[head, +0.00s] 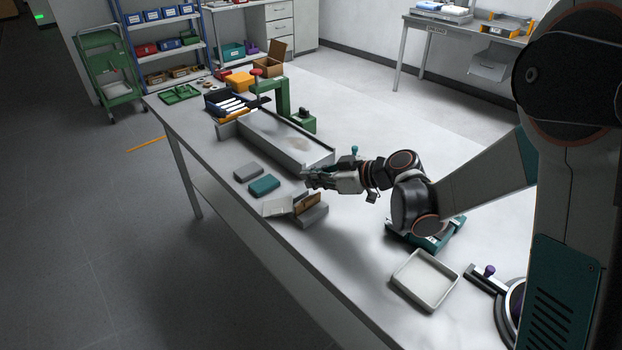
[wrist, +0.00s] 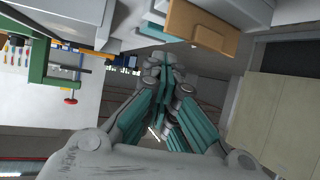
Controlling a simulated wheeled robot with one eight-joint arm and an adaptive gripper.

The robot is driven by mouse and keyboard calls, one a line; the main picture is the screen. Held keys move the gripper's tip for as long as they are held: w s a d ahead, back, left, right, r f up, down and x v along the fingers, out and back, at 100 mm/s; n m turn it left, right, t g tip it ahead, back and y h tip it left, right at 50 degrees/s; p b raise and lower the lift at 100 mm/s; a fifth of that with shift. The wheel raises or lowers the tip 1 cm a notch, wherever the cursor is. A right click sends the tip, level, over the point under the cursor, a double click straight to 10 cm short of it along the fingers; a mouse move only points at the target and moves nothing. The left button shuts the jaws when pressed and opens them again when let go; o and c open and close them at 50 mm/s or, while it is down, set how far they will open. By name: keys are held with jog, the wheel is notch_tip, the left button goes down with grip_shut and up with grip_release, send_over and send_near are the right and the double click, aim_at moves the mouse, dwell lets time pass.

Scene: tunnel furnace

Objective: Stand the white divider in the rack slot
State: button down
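The white divider (head: 277,207) is a thin pale plate at the table's front edge in the head view, beside the grey rack (head: 313,216). I cannot tell whether it lies flat or leans. A brown divider (head: 307,203) stands in the rack. It also shows in the wrist view (wrist: 203,27), at the top. My gripper (head: 308,179) is above the table, behind and a little right of the rack, apart from it. In the wrist view its teal-padded fingers (wrist: 160,62) come together at the tips with nothing visible between them.
A teal block (head: 264,186) and a grey block (head: 248,172) lie left of my gripper. A long grey trough (head: 268,150) lies behind them. A green clamp stand (head: 284,98) stands farther back. An empty white tray (head: 425,280) sits at the right front.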

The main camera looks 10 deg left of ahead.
jog(key=shift+w+d+r+p, duration=0.15)
jog(key=shift+d+r+p, duration=0.1)
jog(key=shift+d+r, duration=0.3)
jog(key=shift+w+d+r+p, duration=0.1)
jog(key=shift+d+r+p, duration=0.15)
jog(key=shift+d, duration=0.5)
jog(key=shift+w+d+r+p, duration=0.15)
jog(key=shift+d+r+p, duration=0.05)
jog(key=shift+d+r, duration=0.4)
dwell(0.9)
jog(key=shift+d+f+b, duration=0.1)
jog(key=shift+f+b, duration=0.3)
jog(key=shift+f, duration=0.15)
dwell(0.7)
jog(key=c, duration=1.9)
grip_release()
jog(key=shift+o, duration=0.7)
jog(key=shift+o, duration=1)
notch_tip(320, 180, up, 9)
jog(key=p, duration=0.5)
jog(key=shift+f+p, duration=0.2)
jog(key=shift+p, duration=0.15)
